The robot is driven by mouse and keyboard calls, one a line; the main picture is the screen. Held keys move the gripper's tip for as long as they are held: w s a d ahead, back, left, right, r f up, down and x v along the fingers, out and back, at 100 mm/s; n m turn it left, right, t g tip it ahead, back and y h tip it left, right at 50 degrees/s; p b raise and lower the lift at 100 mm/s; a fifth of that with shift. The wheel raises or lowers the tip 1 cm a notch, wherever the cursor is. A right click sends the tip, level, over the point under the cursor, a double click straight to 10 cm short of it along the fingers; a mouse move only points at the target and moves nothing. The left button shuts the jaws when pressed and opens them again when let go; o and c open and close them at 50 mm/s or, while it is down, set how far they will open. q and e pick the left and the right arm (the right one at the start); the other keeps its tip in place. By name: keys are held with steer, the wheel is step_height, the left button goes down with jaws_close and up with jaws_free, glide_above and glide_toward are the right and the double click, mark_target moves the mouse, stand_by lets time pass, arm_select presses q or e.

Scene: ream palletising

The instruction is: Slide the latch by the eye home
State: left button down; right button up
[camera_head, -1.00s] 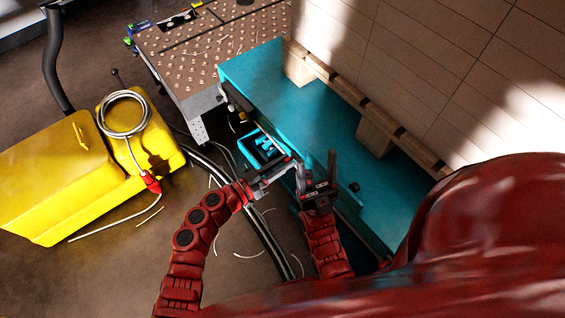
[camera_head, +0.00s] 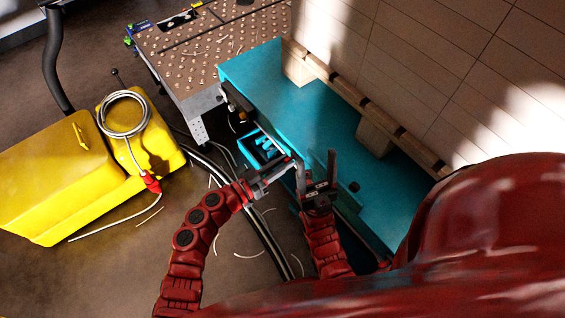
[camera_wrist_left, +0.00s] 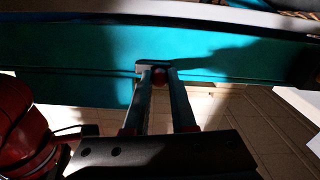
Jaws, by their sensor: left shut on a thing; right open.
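My left gripper (camera_head: 288,168) is at the edge of the turquoise platform. In the left wrist view its two fingers (camera_wrist_left: 159,78) close around a small dark red rounded piece, which I take to be the latch's eye (camera_wrist_left: 159,79). A grey metal bracket shows at the fingertips. The latch's bar and its seat are too small or hidden to make out. My right gripper (camera_head: 317,178) is open and empty, with its fingers pointing up, just right of the left gripper.
The turquoise platform (camera_head: 270,85) carries a wooden pallet with a tall stack of boxes (camera_head: 440,75). A blue tray (camera_head: 250,148) holds small pieces beside the left gripper. Yellow cases (camera_head: 50,185) with a coiled cable stand left. Cables lie on the floor.

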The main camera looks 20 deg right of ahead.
stand_by(0.3)
arm_select(q)
steer(key=s+p, duration=0.1)
steer(key=s+d+p, duration=0.1)
steer(key=p, duration=0.1)
steer(key=shift+s, duration=0.4)
steer(key=c, duration=0.7)
jaws_free()
steer(key=shift+a, duration=0.1)
steer(key=p+v, duration=0.2)
steer(key=v, duration=1.5)
steer(key=shift+s+a, duration=0.1)
